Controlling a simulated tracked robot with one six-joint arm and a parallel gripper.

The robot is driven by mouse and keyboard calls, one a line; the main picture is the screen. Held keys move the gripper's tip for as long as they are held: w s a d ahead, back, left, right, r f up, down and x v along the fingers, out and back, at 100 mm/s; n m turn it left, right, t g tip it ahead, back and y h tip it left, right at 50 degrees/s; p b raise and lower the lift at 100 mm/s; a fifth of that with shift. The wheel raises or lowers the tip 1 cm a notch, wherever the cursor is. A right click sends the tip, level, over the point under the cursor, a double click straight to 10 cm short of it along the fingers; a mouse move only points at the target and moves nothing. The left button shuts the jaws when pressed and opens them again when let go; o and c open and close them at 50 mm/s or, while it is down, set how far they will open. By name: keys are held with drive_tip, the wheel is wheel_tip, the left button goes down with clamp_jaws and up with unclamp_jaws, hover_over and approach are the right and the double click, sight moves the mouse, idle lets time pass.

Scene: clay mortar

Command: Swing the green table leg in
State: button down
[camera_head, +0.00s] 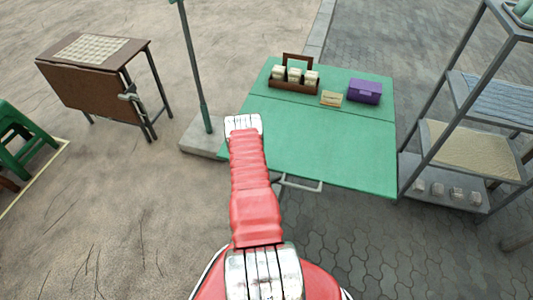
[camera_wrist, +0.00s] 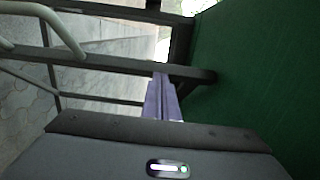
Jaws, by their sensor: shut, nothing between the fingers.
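The green folding table (camera_head: 320,150) stands ahead, with a seam across its top. A pale grey U-shaped bar, which looks like its leg (camera_head: 302,186), sticks out below the near edge. In the wrist view, a pale bent tube (camera_wrist: 68,32) shows at upper left, probably the same leg, and a dark frame bar (camera_wrist: 120,64) runs across. The table's green panel (camera_wrist: 260,70) fills the right side. My gripper (camera_wrist: 161,78) is shut and empty, its purple-grey fingers close to the dark bar; I cannot tell if they touch. My arm hides the gripper in the head view.
On the table are a brown caddy (camera_head: 293,85), a small yellowish box (camera_head: 331,99) and a purple box (camera_head: 364,92). A pole on a concrete base (camera_head: 204,138) stands left of the table, a metal shelf (camera_head: 470,150) right. A brown folding table (camera_head: 90,80) is farther left.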

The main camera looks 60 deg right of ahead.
drive_tip(key=shift+w+d, duration=0.35)
drive_tip(key=shift+w, duration=0.3)
drive_tip(key=shift+w+d, duration=0.3)
drive_tip(key=shift+w, duration=0.3)
drive_tip(key=s+v, duration=0.1)
drive_tip(key=v, duration=1.2)
drive_tip(key=shift+s+d, duration=0.1)
drive_tip(key=shift+s, duration=0.05)
